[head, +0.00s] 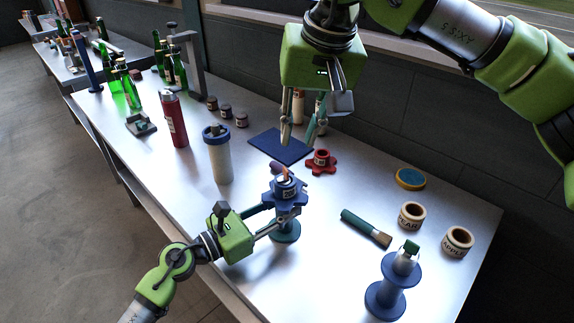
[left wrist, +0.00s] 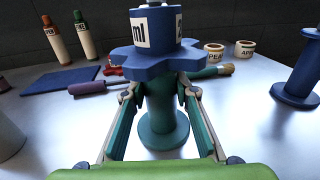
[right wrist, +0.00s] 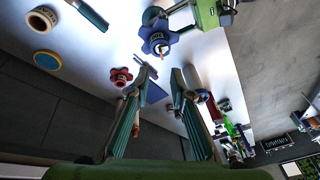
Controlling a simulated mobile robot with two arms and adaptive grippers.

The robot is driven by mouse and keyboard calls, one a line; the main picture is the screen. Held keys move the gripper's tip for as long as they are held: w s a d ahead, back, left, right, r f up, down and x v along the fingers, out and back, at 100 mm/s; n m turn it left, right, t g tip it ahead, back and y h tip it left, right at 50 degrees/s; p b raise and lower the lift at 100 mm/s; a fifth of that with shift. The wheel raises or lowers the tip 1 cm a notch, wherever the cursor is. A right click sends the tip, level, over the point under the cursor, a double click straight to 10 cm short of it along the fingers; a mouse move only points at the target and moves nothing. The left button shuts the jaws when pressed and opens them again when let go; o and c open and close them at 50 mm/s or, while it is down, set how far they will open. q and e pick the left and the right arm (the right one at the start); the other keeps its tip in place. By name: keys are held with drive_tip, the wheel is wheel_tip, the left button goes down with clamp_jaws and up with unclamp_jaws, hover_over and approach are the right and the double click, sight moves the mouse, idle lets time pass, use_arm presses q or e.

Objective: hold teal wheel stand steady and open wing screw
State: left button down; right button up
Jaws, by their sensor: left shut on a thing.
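The teal wheel stand (head: 286,232) stands upright on the table with a blue lobed wheel (head: 285,192) on top. My left gripper (head: 279,214) is shut on the stand's column below the wheel; the left wrist view shows the teal column (left wrist: 162,122) between its fingers. A small copper-coloured part (head: 284,171), perhaps the wing screw, shows on top of the wheel; its shape is too small to tell. My right gripper (head: 297,138) is open and empty above the table, behind and higher than the stand. The right wrist view shows the wheel (right wrist: 156,36) ahead, beyond its fingertips.
A red wheel (head: 321,163) and a dark blue mat (head: 280,146) lie behind the stand. A white jar with a blue lid (head: 217,155) stands left. A brush (head: 366,229), a blue spool stand (head: 386,301) and ring-shaped labelled pots (head: 411,216) are on the right.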

sight(286, 169)
drive_tip(key=w+f+n, duration=0.1)
drive_tip(key=f, duration=0.2)
drive_tip(key=w+a+f+n, duration=0.1)
drive_tip(key=f, duration=0.3)
drive_tip(key=w+a+f+n+t, duration=0.1)
drive_tip(key=f, duration=0.2)
drive_tip(key=shift+w+f+n, duration=0.2)
drive_tip(key=shift+w+n, duration=0.05)
drive_tip(key=shift+n, duration=0.05)
clamp_jaws()
